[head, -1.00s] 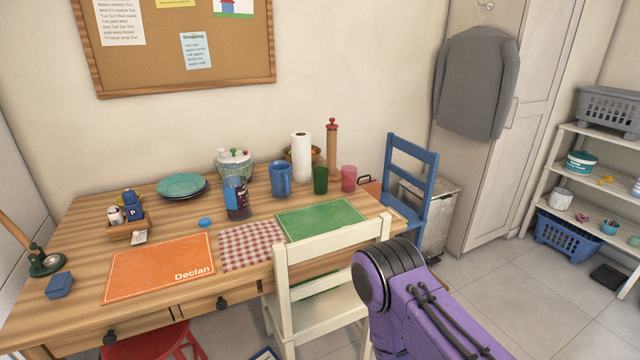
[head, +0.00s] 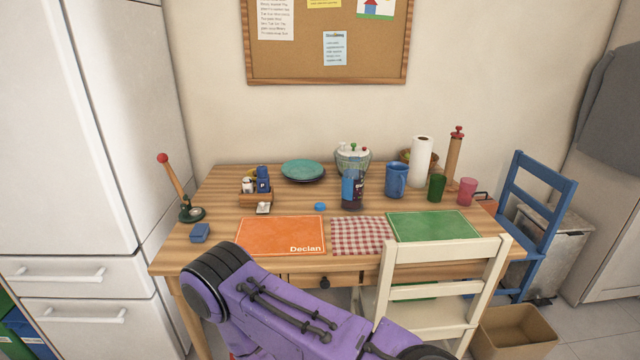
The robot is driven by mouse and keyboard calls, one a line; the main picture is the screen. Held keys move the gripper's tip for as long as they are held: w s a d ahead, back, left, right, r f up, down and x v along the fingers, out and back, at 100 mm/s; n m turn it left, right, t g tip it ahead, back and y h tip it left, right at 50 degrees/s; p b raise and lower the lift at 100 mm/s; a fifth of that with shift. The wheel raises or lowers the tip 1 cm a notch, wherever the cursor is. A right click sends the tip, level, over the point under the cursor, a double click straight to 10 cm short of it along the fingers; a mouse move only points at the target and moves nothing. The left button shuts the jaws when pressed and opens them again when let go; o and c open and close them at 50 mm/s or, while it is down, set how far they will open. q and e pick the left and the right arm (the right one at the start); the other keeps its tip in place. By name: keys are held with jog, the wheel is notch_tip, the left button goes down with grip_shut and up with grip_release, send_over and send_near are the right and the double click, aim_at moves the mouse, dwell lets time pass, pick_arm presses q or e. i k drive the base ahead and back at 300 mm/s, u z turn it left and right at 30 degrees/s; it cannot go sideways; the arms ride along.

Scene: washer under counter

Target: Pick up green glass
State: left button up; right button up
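The green glass (head: 437,188) stands upright on the wooden table (head: 225,205), toward its right end. It is between the blue mug (head: 396,181) and a pink glass (head: 467,191). The paper towel roll and a tall wooden mill stand just behind it. A purple arm link of mine crosses the bottom of the head view, in front of the table. Neither of my grippers shows in the view.
A white chair (head: 440,293) stands at the table's front right, and a blue chair (head: 541,232) at its right end. A cardboard box (head: 513,332) is on the floor at the lower right.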

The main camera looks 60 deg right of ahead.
aim_at(437, 182)
jog(key=u, duration=0.95)
jog(key=k, duration=2.05)
jog(key=z, duration=1.65)
